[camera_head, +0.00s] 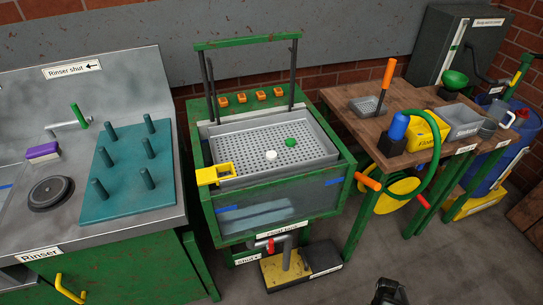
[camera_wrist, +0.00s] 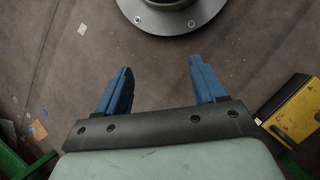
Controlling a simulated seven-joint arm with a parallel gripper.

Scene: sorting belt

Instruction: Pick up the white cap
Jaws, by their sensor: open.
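The white cap (camera_head: 271,155) is small and lies on the perforated floor of the grey tray (camera_head: 325,155), which sits in the top of the green tank. A green cap (camera_head: 291,142) lies in the same tray, just right of and behind the white one, and the two look slightly apart. My gripper (camera_wrist: 157,85) shows in the wrist view with its two blue fingers spread and nothing between them, above the bare floor. In the head view a dark part of my arm (camera_head: 388,291) shows at the bottom edge, well away from the tray. The wrist view does not show the caps.
A green frame (camera_head: 247,41) on posts rises behind the tray. Several orange blocks (camera_head: 240,98) line the back ledge. A pedal unit (camera_head: 300,265) stands on the floor in front. A wooden bench (camera_head: 350,125) stands to the right.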

